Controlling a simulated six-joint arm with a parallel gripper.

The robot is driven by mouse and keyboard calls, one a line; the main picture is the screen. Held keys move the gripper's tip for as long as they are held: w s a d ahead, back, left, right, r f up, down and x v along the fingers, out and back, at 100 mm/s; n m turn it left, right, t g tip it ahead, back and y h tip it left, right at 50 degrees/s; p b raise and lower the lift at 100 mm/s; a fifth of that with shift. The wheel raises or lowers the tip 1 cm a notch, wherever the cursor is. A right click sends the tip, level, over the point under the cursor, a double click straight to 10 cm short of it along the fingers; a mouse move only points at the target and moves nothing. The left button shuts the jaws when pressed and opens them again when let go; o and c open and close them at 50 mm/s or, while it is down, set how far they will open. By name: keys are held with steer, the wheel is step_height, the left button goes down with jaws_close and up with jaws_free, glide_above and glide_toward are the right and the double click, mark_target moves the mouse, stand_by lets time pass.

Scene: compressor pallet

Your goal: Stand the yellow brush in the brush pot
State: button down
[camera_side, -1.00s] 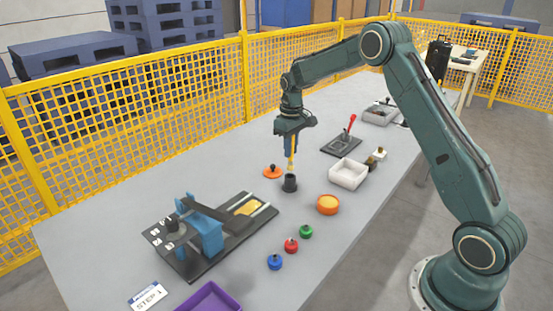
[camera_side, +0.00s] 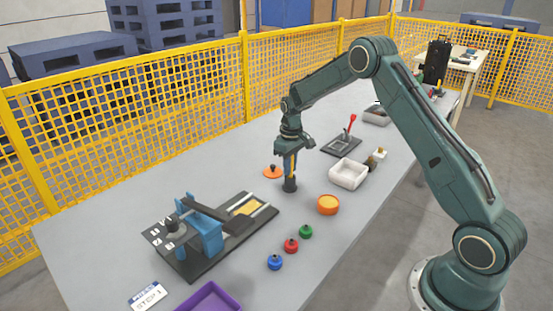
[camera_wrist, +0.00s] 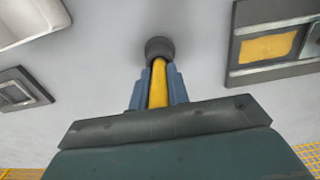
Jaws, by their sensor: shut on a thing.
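The yellow brush (camera_wrist: 158,88) is held upright between the blue fingers of my gripper (camera_wrist: 158,80). In the side view my gripper (camera_side: 290,172) is right above the dark brush pot (camera_side: 290,186), and little of the brush shows there. In the wrist view the brush's far end meets the opening of the round pot (camera_wrist: 158,45). The brush's lower end seems to be inside the pot; how deep it sits is hidden.
An orange disc with a dark knob (camera_side: 272,171) lies close left of the pot. An orange round dish (camera_side: 327,205) and a white tray (camera_side: 348,174) stand to the right. A dark fixture with a blue clamp (camera_side: 207,238) lies in front. Blue, red and green knobbed pieces (camera_side: 291,246) stand nearby.

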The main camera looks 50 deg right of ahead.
steer(key=shift+f, duration=0.15)
steer(key=c, duration=1.3)
jaws_free()
steer(key=shift+c, duration=0.2)
step_height(320, 180, up, 12)
steer(key=shift+r, duration=0.1)
steer(key=shift+r, duration=0.1)
